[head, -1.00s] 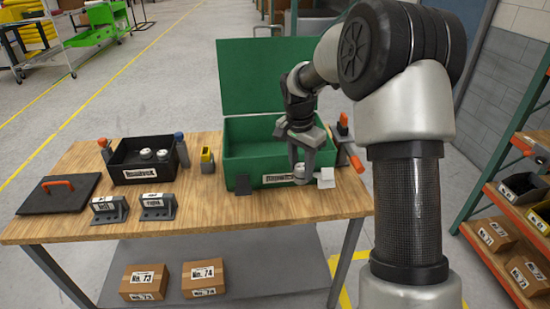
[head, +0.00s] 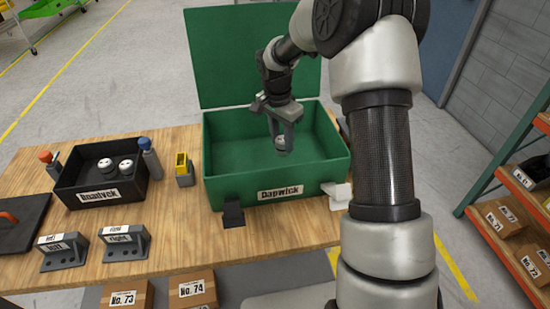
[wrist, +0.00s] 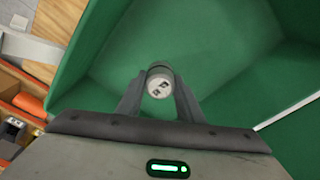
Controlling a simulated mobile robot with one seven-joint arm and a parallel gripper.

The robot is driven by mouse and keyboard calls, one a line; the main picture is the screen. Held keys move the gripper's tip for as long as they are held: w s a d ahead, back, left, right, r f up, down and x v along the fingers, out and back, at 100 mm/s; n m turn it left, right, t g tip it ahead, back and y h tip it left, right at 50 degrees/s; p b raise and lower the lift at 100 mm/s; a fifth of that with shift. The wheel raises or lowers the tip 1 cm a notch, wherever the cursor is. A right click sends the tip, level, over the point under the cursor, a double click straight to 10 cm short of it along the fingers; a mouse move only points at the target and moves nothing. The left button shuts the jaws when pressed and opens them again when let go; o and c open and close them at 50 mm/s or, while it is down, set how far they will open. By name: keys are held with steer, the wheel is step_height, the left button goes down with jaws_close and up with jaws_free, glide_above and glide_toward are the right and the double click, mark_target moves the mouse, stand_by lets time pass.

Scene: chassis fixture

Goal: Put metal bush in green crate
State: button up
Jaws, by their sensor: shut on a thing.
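The green crate (head: 222,195) stands on the wooden table with its lid raised at the back and a "Dagwick" label on its front. My gripper (head: 281,145) is over the crate's open inside, pointing down. It is shut on a metal bush (head: 281,142), a small grey cylinder. The wrist view shows the bush (wrist: 159,84) between the two fingertips, with a pale marked end face toward the camera and the green crate floor behind it. I cannot tell how high the bush is above the floor. The part of the crate that shows looks empty.
A black bin (head: 70,200) at the left holds two similar round white-topped pieces. Left (head: 63,252) and right (head: 124,243) labelled grey brackets stand in front of it. A yellow-topped item (head: 184,170) stands between bin and crate. The raised crate lid (head: 225,60) stands behind my arm.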

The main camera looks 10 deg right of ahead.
step_height(320, 180, down, 8)
steer(key=shift+r, duration=0.2)
steer(key=shift+f, duration=0.2)
steer(key=o, duration=1.2)
steer(key=shift+r, duration=0.1)
